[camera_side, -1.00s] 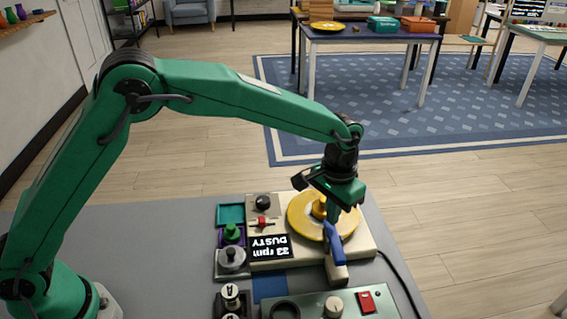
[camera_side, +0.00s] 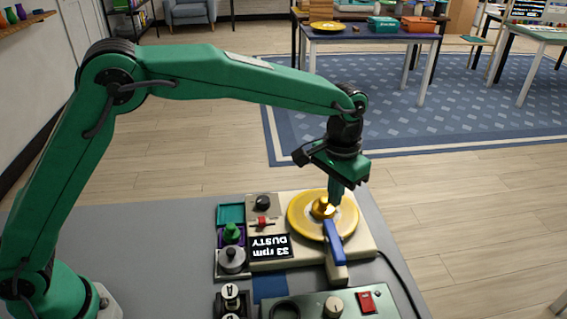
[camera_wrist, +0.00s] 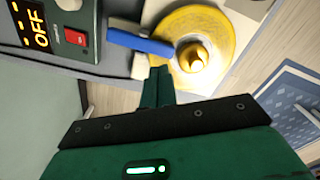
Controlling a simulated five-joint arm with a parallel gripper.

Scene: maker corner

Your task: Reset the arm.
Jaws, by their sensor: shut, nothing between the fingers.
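My gripper (camera_side: 334,200) is shut and empty, pointing down above the yellow turntable disc (camera_side: 298,222) near its brass-coloured centre knob (camera_side: 322,208). In the wrist view my gripper's green fingers (camera_wrist: 158,75) are together, with the blue tonearm (camera_wrist: 140,42) and the yellow disc (camera_wrist: 225,50) beyond them. The knob (camera_wrist: 193,57) shows clear of the fingers there. In the side view the blue tonearm (camera_side: 334,243) reaches over the disc's near edge.
A small display (camera_side: 270,247) reads "33 rpm DUSTY". Beside it are a tray with a green-knobbed piece (camera_side: 232,233) and a grey one (camera_side: 232,259). A control box with a red switch (camera_side: 366,301) stands in front; its display (camera_wrist: 30,25) reads "OFF". A cable runs along the right.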

